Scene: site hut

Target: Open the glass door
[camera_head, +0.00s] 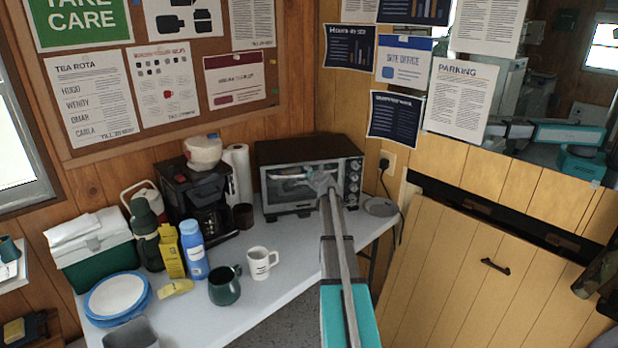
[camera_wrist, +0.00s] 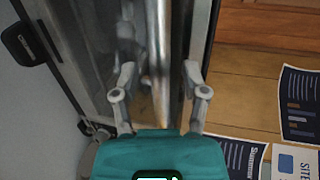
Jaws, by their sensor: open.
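The glass door (camera_head: 287,197) is the front of a silver and dark toaster oven (camera_head: 300,150) at the back of the worktop. It looks upright and shut, with a bar handle (camera_head: 288,176) along its top. My arm reaches over the worktop, and my gripper (camera_head: 322,182) is at the right part of the door, partly hiding it. In the wrist view my gripper (camera_wrist: 159,72) is open, with the handle bar (camera_wrist: 160,40) running between its two fingers. A clear gap shows on each side of the bar. The glass (camera_wrist: 95,45) lies behind and to the left.
The white worktop (camera_head: 262,322) holds a coffee maker (camera_head: 197,200) left of the oven, a white mug (camera_head: 261,263), a dark green mug (camera_head: 224,286) and a blue bottle (camera_head: 194,252). A round grey object (camera_head: 380,207) lies right of the oven.

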